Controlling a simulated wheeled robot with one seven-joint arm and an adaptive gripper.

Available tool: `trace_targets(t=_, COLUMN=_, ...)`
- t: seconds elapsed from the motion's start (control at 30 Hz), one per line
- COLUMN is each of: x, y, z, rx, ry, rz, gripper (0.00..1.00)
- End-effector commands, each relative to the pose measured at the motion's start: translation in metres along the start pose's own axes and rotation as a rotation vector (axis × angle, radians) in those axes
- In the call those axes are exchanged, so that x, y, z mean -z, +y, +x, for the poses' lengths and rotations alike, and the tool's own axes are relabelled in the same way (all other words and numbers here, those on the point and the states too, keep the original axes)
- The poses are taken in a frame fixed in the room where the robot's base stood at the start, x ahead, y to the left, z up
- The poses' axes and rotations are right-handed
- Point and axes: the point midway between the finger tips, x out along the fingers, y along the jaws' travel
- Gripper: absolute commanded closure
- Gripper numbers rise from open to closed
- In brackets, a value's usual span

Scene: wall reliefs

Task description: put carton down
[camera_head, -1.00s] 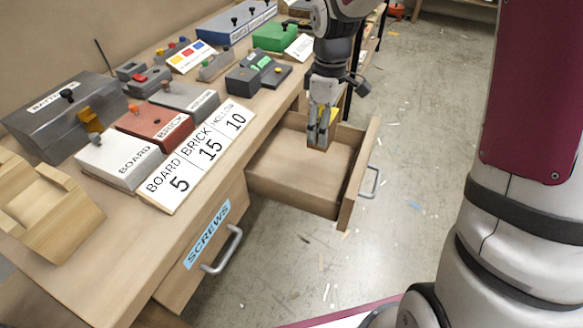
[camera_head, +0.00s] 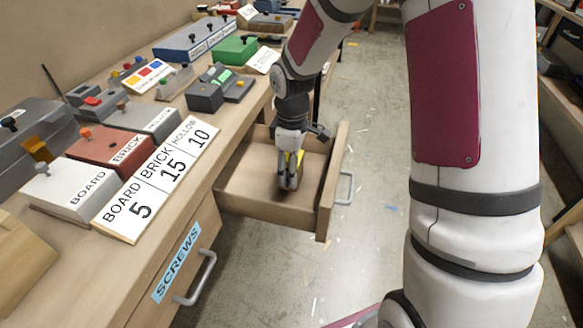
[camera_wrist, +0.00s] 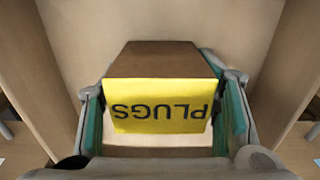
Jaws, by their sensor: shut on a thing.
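The carton (camera_wrist: 160,62) is a brown box with a yellow label reading PLUGS, upside down in the wrist view. My gripper (camera_head: 289,180) is shut on it, with green-lined fingers on its two sides in the wrist view (camera_wrist: 162,112). In the head view only a bit of yellow and brown shows around the fingers. The gripper points down inside the open wooden drawer (camera_head: 331,185), over its floor. I cannot tell whether the carton touches the drawer floor.
The drawer walls stand close on both sides. A closed drawer labelled SCREWS (camera_head: 178,263) is nearer. The bench top holds a BOARD, BRICK, HOLLOW number card (camera_head: 140,205), a red block (camera_head: 108,145) and a green box (camera_head: 235,50). The drawer floor around the carton looks empty.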

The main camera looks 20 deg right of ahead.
Motion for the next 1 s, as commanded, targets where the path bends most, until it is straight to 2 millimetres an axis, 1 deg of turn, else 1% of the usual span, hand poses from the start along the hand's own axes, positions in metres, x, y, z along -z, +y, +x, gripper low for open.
trace_targets(t=0.23, x=0.000, y=0.000, z=0.002, rx=0.000, ry=0.000, rz=0.000, gripper=0.79)
trace_targets(t=0.27, x=0.000, y=0.000, z=0.003, rx=0.000, ry=0.000, rz=0.000, gripper=0.42)
trace_targets(t=0.3, x=0.000, y=0.000, z=0.002, rx=0.000, ry=0.000, rz=0.000, gripper=0.32)
trace_targets(t=0.33, x=0.000, y=0.000, z=0.002, rx=0.000, ry=0.000, rz=0.000, gripper=0.26)
trace_targets(t=0.37, x=0.000, y=0.000, z=0.002, rx=0.000, ry=0.000, rz=0.000, gripper=0.24)
trace_targets(t=0.67, x=0.000, y=0.000, z=0.001, rx=0.000, ry=0.000, rz=0.000, gripper=0.24)
trace_targets(t=0.77, x=0.000, y=0.000, z=-0.004, rx=-0.001, ry=0.001, rz=0.000, gripper=0.24)
trace_targets(t=0.87, x=0.000, y=0.001, z=-0.017, rx=-0.002, ry=0.002, rz=0.000, gripper=0.24)
trace_targets(t=1.0, x=0.000, y=0.000, z=-0.045, rx=-0.004, ry=0.002, rz=0.000, gripper=0.24)
